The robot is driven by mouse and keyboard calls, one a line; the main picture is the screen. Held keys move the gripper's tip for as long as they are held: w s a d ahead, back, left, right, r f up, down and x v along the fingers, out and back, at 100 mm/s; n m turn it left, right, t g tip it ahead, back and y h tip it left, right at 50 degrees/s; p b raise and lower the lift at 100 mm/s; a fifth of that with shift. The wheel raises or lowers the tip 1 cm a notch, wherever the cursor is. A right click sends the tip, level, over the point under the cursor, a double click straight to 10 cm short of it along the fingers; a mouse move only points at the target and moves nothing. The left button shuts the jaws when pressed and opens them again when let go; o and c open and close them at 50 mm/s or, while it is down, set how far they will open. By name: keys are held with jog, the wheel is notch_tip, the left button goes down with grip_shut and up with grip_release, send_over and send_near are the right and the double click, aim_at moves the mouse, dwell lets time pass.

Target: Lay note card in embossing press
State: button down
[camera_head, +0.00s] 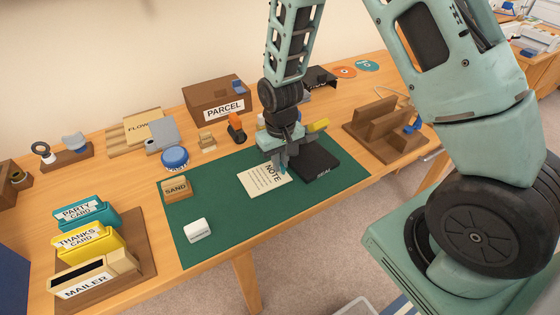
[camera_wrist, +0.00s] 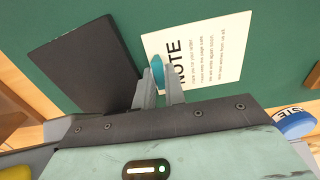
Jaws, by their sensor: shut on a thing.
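The note card (camera_head: 264,179) is cream with dark print and lies flat, or nearly so, on the green mat (camera_head: 222,212). It also shows in the wrist view (camera_wrist: 210,58). My gripper (camera_head: 281,163) reaches down at the card's right edge. In the wrist view my gripper (camera_wrist: 160,84) is shut on a small teal piece (camera_wrist: 157,70) at the card's edge, which looks like the card's tab. I cannot tell whether the card is lifted. A black lidded-looking device (camera_head: 319,78) at the back may be the embossing press; my arm partly hides that area.
A dark flat book-like slab (camera_head: 316,163) lies right of the card. A wooden stand (camera_head: 385,127) is further right. A SAND block (camera_head: 176,189), a white block (camera_head: 198,230) and a blue PASTE tin (camera_head: 174,157) stand left. A PARCEL box (camera_head: 215,98) is behind.

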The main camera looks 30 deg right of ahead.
jog(key=shift+f, duration=0.2)
jog(key=c, duration=1.7)
grip_release()
jog(key=shift+c, duration=0.2)
